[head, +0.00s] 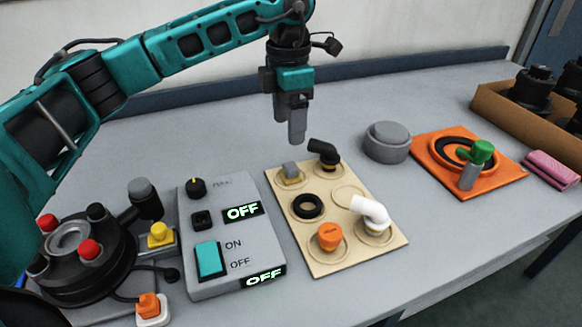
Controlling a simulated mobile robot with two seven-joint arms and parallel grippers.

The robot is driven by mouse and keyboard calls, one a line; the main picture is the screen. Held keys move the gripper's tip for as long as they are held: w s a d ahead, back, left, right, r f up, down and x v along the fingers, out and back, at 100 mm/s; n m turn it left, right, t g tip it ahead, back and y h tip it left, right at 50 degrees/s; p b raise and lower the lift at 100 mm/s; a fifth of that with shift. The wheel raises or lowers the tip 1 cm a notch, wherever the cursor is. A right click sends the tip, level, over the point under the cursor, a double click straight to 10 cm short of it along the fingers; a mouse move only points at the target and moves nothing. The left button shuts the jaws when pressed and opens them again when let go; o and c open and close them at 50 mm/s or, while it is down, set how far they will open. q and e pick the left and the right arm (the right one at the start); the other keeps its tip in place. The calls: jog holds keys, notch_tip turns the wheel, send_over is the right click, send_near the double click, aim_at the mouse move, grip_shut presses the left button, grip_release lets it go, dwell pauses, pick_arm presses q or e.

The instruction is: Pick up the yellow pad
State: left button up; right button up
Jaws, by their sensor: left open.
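My left gripper (297,140) points down above the table, beyond the tray's far edge. My right gripper is not in view.
The tray also holds a black elbow (324,153), a black ring (307,207), an orange cap (330,236) and a white elbow (371,213). A grey control box (232,285) stands left, an orange plate (508,183) right. Clear table lies behind.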

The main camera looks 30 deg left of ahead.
pick_arm(q)
send_over(289, 166)
jog(key=f, duration=0.5)
jog(key=shift+s+f, duration=0.1)
jog(key=shift+s, duration=0.2)
jog(key=shift+w+f, duration=0.15)
jog(key=shift+f, duration=1.45)
jog(key=shift+w+f, duration=0.1)
jog(key=shift+f, duration=1.45)
jog(key=c, duration=1.1)
jog(key=shift+r, duration=0.1)
notch_tip(289, 166, up, 20)
jog(key=shift+f+p, duration=0.1)
jog(key=shift+p, duration=0.45)
